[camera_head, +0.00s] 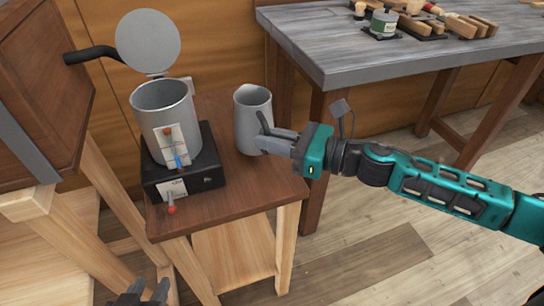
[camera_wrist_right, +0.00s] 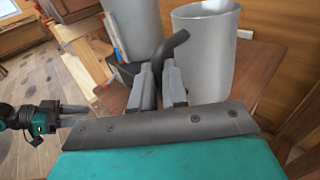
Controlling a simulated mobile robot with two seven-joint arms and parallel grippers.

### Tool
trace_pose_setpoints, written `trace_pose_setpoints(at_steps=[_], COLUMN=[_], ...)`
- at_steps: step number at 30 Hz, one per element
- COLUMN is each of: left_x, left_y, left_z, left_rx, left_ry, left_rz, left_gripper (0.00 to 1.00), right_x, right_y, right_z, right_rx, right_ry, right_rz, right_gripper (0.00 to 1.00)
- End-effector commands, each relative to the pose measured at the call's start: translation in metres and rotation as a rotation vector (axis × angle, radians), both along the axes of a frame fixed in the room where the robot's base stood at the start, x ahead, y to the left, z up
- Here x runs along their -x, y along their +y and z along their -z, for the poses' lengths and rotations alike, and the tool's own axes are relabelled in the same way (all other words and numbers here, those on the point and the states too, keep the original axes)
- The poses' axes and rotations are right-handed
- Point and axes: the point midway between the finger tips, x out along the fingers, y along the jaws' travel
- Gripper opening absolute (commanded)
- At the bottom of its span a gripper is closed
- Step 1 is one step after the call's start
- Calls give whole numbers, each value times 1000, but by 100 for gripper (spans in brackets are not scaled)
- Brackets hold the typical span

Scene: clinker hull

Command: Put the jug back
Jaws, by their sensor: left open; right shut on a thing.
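The grey metal jug (camera_head: 253,118) is upright at the right back part of the small wooden table. I cannot tell whether its base touches the tabletop. My right gripper (camera_head: 266,136) comes in from the right and is shut on the jug's dark handle (camera_wrist_right: 168,48), which shows between the fingers in the right wrist view. The jug's body (camera_wrist_right: 206,60) stands just beyond them. My left gripper (camera_head: 142,291) is open and empty at the bottom edge of the head view, low in front of the table.
A grey steel pot (camera_head: 165,110) with its round lid (camera_head: 148,40) raised stands on a black base unit (camera_head: 184,180) beside the jug. A red-tipped knob (camera_head: 171,208) is at the unit's front. A grey workbench (camera_head: 350,50) with tools stands behind. The table's front right (camera_head: 250,185) is clear.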

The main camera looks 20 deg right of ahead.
Motion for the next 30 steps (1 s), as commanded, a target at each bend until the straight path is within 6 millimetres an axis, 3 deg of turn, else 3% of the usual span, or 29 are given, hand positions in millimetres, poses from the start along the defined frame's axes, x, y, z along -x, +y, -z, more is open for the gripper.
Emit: trace_pose_setpoints(at_steps=[6,20,21,30], left_x=[3,5,5,4], left_y=[1,1,1,0], left_z=[16,23,23,21], left_rx=[-3,-1,0,6], left_ry=[9,14,14,13], left_rz=[-2,-4,-5,-9], left_gripper=[43,43,43,43], right_x=[0,0,0,0], right_y=[0,0,0,0], right_z=[33,40,42,41], right_rx=[-2,-2,-1,0], right_ry=[1,-1,2,3], right_rz=[1,0,0,0], right_gripper=[0,0,15,39])
